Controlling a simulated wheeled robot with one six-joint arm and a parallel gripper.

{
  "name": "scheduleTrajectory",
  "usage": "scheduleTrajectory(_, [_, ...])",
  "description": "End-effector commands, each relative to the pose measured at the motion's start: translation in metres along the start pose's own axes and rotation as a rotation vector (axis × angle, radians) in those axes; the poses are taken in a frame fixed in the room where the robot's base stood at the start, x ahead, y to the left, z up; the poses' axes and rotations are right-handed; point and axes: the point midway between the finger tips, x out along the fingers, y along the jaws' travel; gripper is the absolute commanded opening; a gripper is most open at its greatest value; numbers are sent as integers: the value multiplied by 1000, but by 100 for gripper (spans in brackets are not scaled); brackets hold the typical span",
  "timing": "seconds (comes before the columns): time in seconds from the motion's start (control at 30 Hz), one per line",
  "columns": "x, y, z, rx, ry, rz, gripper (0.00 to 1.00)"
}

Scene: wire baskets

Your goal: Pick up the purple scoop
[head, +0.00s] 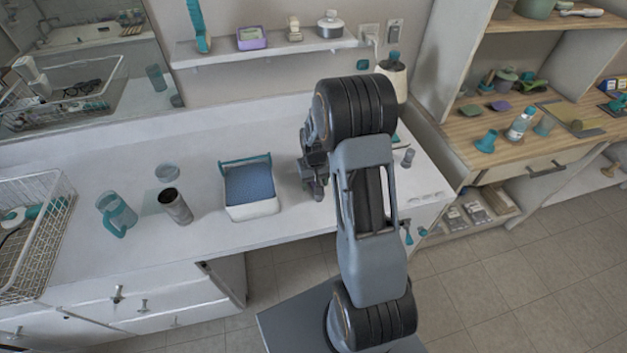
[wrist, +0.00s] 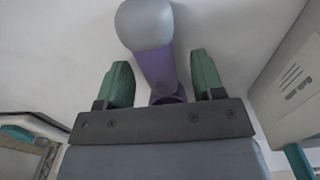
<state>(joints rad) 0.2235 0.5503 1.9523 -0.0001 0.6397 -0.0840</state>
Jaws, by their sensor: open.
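The purple scoop (wrist: 158,70) shows in the wrist view, with a pale grey-lavender rounded end at the top and a purple shaft running down towards my gripper. My gripper (wrist: 161,72) is open, with one green fingertip on each side of the purple shaft. There is a visible gap on both sides, and I cannot tell the height between fingers and scoop. The lower end of the scoop is partly hidden by the gripper body. In the head view my gripper (head: 314,180) is over the white counter, and I cannot make out the scoop there.
A white container with blue contents (head: 250,208) stands left of my gripper. Further left are a dark cup (head: 175,206), a teal-handled clear jug (head: 116,213) and a wire basket (head: 35,235). A white kettle (head: 392,78) stands behind my arm. A shelf (head: 265,48) hangs above.

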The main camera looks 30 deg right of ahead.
Motion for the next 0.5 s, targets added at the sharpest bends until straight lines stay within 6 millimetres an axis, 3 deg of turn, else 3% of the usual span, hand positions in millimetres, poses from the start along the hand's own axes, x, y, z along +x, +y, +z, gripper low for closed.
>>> scheduleTrajectory(0.37, [8,0,0,-1,1,0,62])
scheduleTrajectory(0.5, [8,0,0,-1,1,0,48])
